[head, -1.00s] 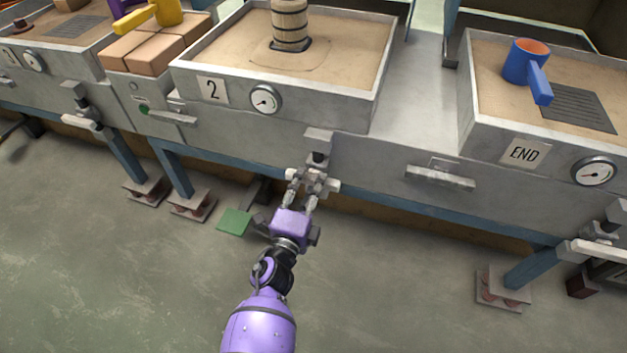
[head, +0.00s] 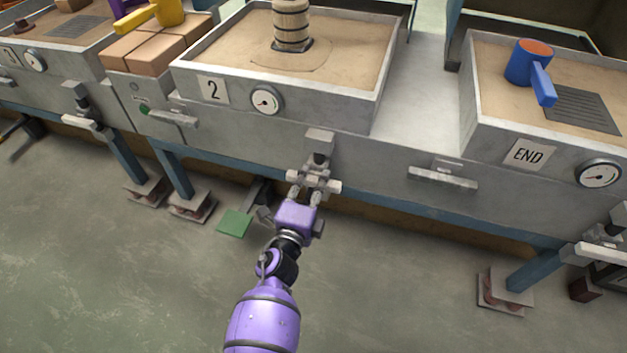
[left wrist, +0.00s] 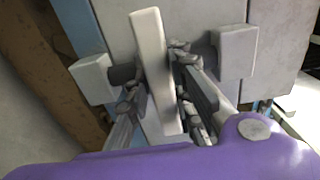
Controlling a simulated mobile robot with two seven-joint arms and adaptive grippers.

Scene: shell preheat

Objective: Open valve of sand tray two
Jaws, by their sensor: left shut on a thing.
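Sand tray two (head: 381,85) is the sand-filled tray with the "2" plate and a round gauge on its front. Its valve sits below the front right corner, with a pale bar handle (head: 328,185) that lies crosswise in the head view. My left gripper (head: 314,180) reaches up to this handle from below. In the left wrist view the pale handle (left wrist: 152,70) stands between the fingers of my left gripper (left wrist: 158,85), which are closed on it. The fingers partly hide the handle and the valve stem. My right gripper is not in view.
A wooden barrel-like vessel (head: 292,25) stands in tray two. The END tray (head: 470,110), with a blue pot (head: 528,62), is at the right. A pale drawer-like handle (head: 442,178) juts out between them. A green plate (head: 234,222) lies low beside my arm. The floor in front is clear.

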